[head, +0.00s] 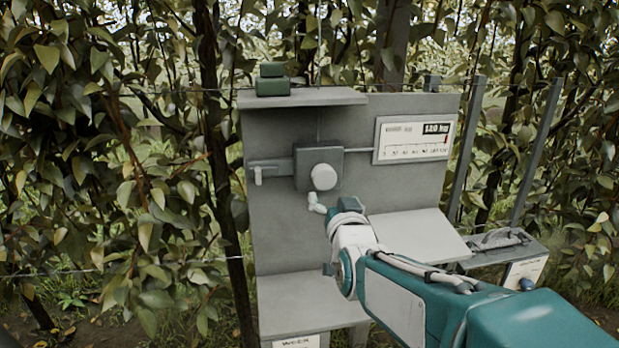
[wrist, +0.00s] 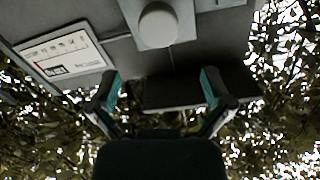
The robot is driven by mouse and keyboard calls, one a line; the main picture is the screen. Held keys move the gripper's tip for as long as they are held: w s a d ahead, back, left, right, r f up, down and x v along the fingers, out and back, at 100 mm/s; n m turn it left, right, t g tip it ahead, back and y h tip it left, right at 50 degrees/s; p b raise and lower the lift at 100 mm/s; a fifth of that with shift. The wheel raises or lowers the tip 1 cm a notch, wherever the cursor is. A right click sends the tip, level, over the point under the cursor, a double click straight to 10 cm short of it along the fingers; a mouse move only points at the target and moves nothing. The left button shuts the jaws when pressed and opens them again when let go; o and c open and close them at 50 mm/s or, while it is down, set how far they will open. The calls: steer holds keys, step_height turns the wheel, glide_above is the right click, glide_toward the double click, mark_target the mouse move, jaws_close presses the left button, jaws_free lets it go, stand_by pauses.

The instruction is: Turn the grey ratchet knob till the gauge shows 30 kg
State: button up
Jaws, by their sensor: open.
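The round light-grey knob (head: 323,176) sits on a dark grey square housing (head: 303,172) on the upright grey panel. It also shows at the top middle of the wrist view (wrist: 158,24). The gauge (head: 414,139) is a white plate to the right of the knob. Its readout is small and looks like 110 or 120 kg, with a red pointer near the scale's right end. My gripper (head: 333,207) is just below the knob in the head view. In the wrist view its two fingers (wrist: 160,88) are spread with nothing between them, apart from the knob.
A shelf with a green block (head: 272,80) is above the knob. A small lever (head: 258,175) is at the left. A pale tray (head: 418,235) and a lower ledge (head: 300,300) jut out below. A grey side shelf (head: 505,248) stands right. Foliage surrounds the panel.

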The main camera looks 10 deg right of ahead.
mark_target(325, 179)
steer(key=w, duration=1)
steer(key=shift+w+d, duration=0.15)
steer(key=shift+w, duration=0.15)
steer(key=shift+d, duration=0.1)
steer(key=c, duration=1)
